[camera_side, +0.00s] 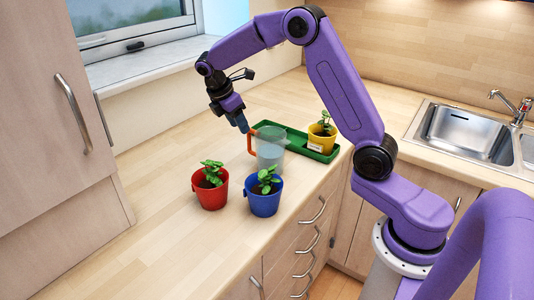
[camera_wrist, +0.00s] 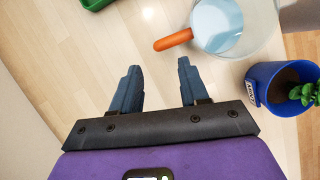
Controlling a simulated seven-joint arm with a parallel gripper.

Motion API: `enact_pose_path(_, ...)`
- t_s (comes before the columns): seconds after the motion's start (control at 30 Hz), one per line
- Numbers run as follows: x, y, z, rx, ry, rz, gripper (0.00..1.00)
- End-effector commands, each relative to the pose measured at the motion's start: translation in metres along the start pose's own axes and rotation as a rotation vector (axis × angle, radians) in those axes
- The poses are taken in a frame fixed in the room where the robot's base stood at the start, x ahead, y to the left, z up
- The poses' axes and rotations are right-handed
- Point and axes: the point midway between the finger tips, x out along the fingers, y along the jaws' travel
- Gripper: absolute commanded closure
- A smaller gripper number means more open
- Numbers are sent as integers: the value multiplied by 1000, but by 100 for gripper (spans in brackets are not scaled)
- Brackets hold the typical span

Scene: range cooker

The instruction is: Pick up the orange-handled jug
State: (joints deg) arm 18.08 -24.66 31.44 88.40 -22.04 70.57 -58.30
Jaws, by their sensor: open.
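The clear jug (camera_side: 270,150) with an orange handle (camera_side: 252,141) stands upright on the wooden counter, between the blue pot and the green tray. Its lower part holds something pale blue. In the wrist view the jug (camera_wrist: 222,22) is at the top right, with its orange handle (camera_wrist: 173,40) pointing left and down toward my fingers. My gripper (camera_wrist: 156,75) is open and empty. In the side view my gripper (camera_side: 243,126) is just left of the handle and a little higher in the picture. The handle lies beyond the fingertips, apart from them.
A blue pot (camera_side: 264,203) and a red pot (camera_side: 209,195), each with a plant, stand in front of the jug. A yellow pot (camera_side: 321,140) stands on the green tray (camera_side: 318,155) behind. The counter to the left is clear. A sink (camera_side: 466,135) is at right.

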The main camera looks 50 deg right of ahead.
Motion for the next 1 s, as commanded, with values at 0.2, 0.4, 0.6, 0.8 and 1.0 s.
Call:
enact_pose_path(0.2,25,0,0,1,0,-1,56)
enact_pose_path(0.4,38,-1,-1,-1,-1,-2,56)
enact_pose_path(0.6,67,-1,-3,0,-1,-2,56)
enact_pose_path(0.8,79,-1,-3,1,0,0,56)
enact_pose_path(1.0,79,-1,-3,1,0,0,56)
